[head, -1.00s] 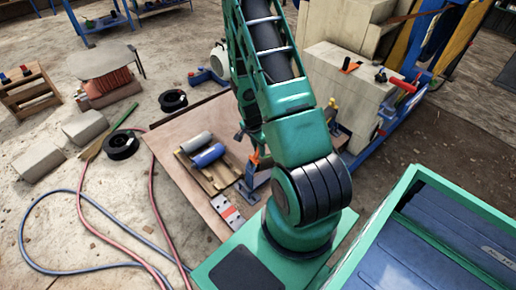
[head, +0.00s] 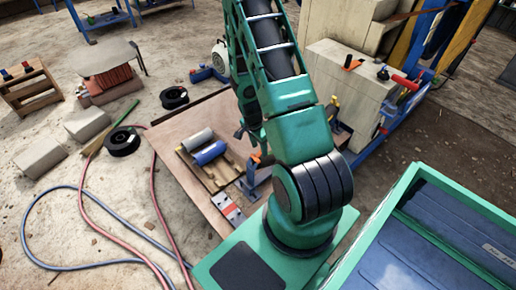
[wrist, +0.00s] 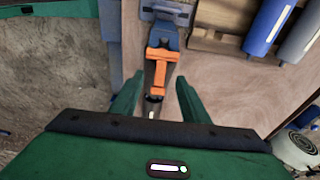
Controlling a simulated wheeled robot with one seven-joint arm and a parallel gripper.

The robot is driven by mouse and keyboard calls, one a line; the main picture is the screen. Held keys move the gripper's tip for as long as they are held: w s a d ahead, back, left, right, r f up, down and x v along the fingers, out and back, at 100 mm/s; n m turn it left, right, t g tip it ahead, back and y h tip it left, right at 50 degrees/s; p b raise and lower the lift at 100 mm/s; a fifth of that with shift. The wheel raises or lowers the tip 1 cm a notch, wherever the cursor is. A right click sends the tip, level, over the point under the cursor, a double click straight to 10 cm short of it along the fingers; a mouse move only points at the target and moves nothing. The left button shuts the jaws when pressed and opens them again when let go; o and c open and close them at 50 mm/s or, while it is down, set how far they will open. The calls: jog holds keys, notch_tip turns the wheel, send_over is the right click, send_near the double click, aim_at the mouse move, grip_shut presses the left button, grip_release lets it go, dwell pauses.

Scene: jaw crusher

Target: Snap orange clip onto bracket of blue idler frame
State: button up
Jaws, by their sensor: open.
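The orange clip (wrist: 160,68) shows in the wrist view ahead of my gripper, roughly in line with the gap between the fingers. It lies along a dark bracket arm of the blue idler frame (wrist: 166,12); I cannot tell whether it is seated. My gripper (wrist: 160,88) is open, with one green finger on each side of the gap and no visible grip on the clip. In the head view, a small orange part (head: 256,157) shows beside my arm above the blue frame (head: 254,184). My arm hides much of this area there.
A blue roller (head: 209,153) and a grey roller (head: 196,139) lie on a wooden pallet on the brown board (head: 178,130). A red-and-white piece (head: 228,209) lies nearby. The pale crusher body (head: 345,85) stands behind right. Hoses (head: 82,205) loop across the floor at left.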

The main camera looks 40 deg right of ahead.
notch_tip(320, 180, up, 10)
jog(key=a, duration=0.1)
jog(key=shift+a+f, duration=0.15)
jog(key=shift+a, duration=0.25)
jog(key=shift+w, duration=0.1)
dwell(0.4)
notch_tip(320, 180, up, 17)
jog(key=n, duration=0.6)
send_over(256, 157)
jog(key=s+a, duration=0.3)
jog(key=s, duration=0.3)
jog(key=s+a+r+n+y, duration=0.2)
jog(key=s+a+r+n, duration=0.4)
jog(key=s+r, duration=0.5)
jog(key=shift+s+a+r, duration=0.15)
jog(key=shift+s+r, duration=0.05)
jog(key=shift+s, duration=1.05)
jog(key=shift+w, duration=0.1)
